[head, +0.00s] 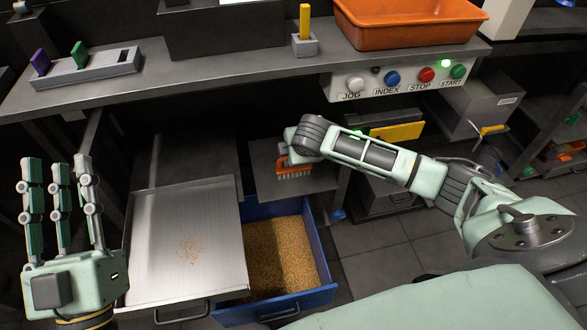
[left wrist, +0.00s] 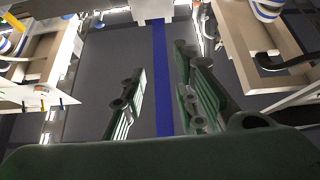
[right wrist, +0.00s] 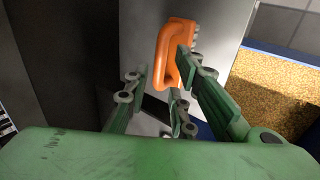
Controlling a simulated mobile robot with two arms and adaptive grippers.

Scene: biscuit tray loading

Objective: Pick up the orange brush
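The orange brush (head: 294,169) is on a grey shelf (head: 262,160) below the bench, with its pale bristles showing underneath. My right gripper (head: 290,155) is right over it and hides part of it in the head view. In the right wrist view, the brush's looped handle (right wrist: 163,50) is at the fingertips, partly behind the right-hand finger. The fingers (right wrist: 160,75) look spread, with a gap to the left finger; contact cannot be told. My left gripper (head: 60,190) is raised at the far left, open and empty. Its spread fingers show in the left wrist view (left wrist: 160,75).
A blue drawer (head: 325,270) of golden crumbs and a metal tray (head: 150,235) with a few crumbs lie below and left of the brush. The bench edge (head: 230,82) overhangs, with a button panel (head: 335,90) at right. An orange bin (head: 400,38) stands on top.

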